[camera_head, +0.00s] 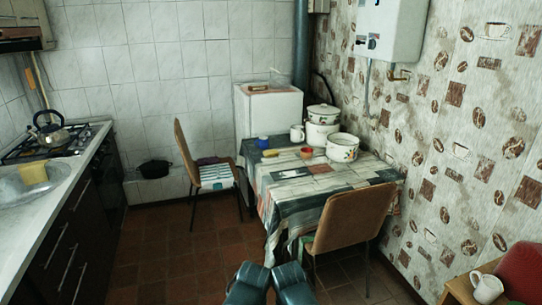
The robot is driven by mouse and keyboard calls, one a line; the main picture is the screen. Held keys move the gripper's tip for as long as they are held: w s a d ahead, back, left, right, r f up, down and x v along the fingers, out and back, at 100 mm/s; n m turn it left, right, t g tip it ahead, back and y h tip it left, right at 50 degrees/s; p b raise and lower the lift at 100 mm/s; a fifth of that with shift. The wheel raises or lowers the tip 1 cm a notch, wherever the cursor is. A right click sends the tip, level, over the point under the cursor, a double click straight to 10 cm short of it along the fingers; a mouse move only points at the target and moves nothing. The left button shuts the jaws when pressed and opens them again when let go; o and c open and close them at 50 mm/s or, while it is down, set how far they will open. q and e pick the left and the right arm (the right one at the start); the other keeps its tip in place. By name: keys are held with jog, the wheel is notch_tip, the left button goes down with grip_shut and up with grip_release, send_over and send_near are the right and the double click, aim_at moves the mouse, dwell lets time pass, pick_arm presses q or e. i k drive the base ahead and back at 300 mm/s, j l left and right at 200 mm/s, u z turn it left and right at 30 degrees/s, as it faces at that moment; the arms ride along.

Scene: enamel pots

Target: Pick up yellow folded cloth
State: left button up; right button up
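The yellow folded cloth (33,173) lies at the sink on the left counter, over the far part of the steel basin. Two dark teal parts of mine show at the bottom middle of the head view, side by side and close together. I take them for my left gripper (248,282) and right gripper (291,282). Their fingers cannot be made out, so I cannot tell whether they are open or shut. Both are far to the right of the cloth and apart from it. I see nothing held in them.
The sink (28,196) is set in the left counter, with a stove and kettle (50,131) behind it. A cloth-covered table (285,190) with enamel pots stands right of centre. Chairs (348,218) stand around it. The tiled floor (165,250) between counter and table is clear.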

aim_at(273, 152)
jog(key=i+j+u, duration=0.2)
jog(key=i+u, duration=0.15)
jog(key=i, duration=0.2)
jog(key=i+j+u, duration=0.2)
jog(key=i, duration=0.65)
jog(key=i+j+u, duration=0.2)
jog(key=i, duration=0.65)
jog(key=i+z, duration=0.35)
jog(key=i+j+z, duration=0.1)
jog(key=i+z, duration=0.25)
jog(key=i+j+z, duration=0.2)
jog(key=z, duration=0.15)
jog(key=i+j+z, duration=0.25)
jog(key=z, duration=0.2)
jog(key=i+j+z, duration=0.2)
jog(key=j+z, duration=0.2)
jog(key=i+j+z, duration=0.15)
jog(key=j+z, duration=0.15)
jog(key=z, duration=0.15)
jog(key=j+z, duration=0.75)
jog(key=j, duration=0.2)
jog(key=i+j, duration=0.05)
